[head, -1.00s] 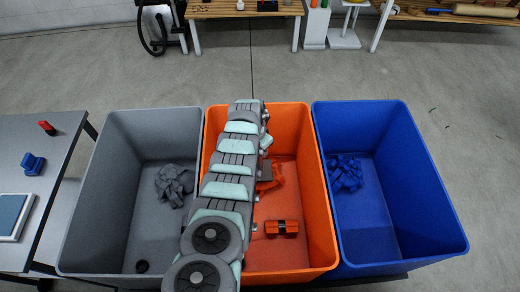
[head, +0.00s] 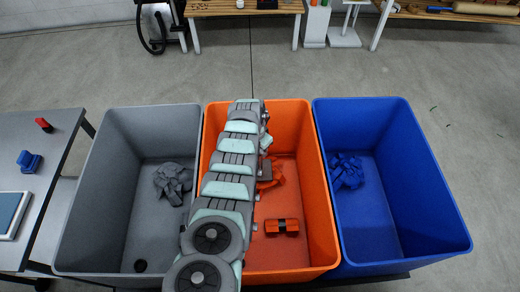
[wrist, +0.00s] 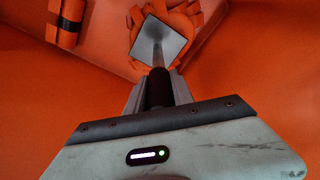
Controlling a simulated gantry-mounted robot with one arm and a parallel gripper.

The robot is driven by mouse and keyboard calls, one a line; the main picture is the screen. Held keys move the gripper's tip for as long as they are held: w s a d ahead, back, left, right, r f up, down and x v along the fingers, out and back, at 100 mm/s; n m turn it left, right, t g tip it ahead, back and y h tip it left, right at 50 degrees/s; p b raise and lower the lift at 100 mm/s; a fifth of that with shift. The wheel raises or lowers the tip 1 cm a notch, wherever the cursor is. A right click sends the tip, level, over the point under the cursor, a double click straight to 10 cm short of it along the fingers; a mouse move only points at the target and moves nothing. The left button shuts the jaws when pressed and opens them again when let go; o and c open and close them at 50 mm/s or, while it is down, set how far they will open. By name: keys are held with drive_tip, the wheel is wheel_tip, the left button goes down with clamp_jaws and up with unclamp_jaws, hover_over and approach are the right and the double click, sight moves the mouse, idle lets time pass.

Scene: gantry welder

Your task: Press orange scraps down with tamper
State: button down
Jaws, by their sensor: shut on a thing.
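My gripper (wrist: 158,92) is shut on the dark handle of the tamper (wrist: 158,48) inside the orange bin (head: 318,200). The tamper has a thin shaft and a square grey plate. In the wrist view the plate lies over the orange scraps (wrist: 185,22), whose strips show around its edges. I cannot tell how firmly it touches them. In the head view my arm covers much of the bin. Part of the orange scraps (head: 277,174) shows to the right of the arm.
An orange block with a black band (head: 282,227) lies on the bin floor, apart from the scraps. A grey bin (head: 105,200) with grey scraps (head: 173,183) stands left, a blue bin (head: 425,200) with blue scraps (head: 346,172) right. A table (head: 55,150) is far left.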

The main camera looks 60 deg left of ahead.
drive_tip(key=shift+f+b, duration=1.65)
drive_tip(key=shift+f, duration=0.1)
drive_tip(key=shift+f+b, duration=0.4)
drive_tip(key=shift+r, duration=0.1)
wheel_tip(320, 180, up, 22)
drive_tip(key=p, duration=1.8)
